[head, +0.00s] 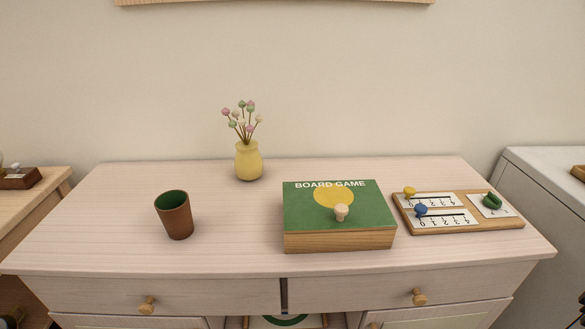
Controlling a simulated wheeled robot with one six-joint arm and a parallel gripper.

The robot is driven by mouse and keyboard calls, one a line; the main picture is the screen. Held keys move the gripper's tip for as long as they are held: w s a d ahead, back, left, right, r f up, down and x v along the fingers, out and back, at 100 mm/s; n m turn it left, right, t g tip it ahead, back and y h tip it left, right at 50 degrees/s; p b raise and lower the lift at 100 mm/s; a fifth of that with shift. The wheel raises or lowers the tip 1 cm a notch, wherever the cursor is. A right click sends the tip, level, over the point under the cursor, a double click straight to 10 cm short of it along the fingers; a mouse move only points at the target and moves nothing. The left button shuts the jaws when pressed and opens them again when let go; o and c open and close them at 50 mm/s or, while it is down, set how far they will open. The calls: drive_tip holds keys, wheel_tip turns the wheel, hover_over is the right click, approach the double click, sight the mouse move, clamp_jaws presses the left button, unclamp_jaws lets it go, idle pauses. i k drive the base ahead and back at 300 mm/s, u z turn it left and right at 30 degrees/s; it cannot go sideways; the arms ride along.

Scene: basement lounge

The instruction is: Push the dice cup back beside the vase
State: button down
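The dice cup (176,219) is brown with a green inside. It stands upright on the left part of the pale wooden dresser top (110,230), nearer the front. The yellow vase (249,162) stands farther back and to the right of the cup, near the wall, with several pink, green and white ball flowers in it. A clear gap lies between cup and vase. My gripper is not in the head view.
A green board game box (300,214) with a small pale peg piece (341,212) on top lies right of the cup. A wooden scoring board (453,228) is farther right. The dresser top left of the vase is bare. The wall (350,90) is behind.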

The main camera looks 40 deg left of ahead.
sight(177, 216)
drive_tip(key=u, duration=0.55)
drive_tip(key=k, duration=0.2)
drive_tip(key=u, duration=2.8)
drive_tip(key=k, duration=0.35)
drive_tip(key=z, duration=1.3)
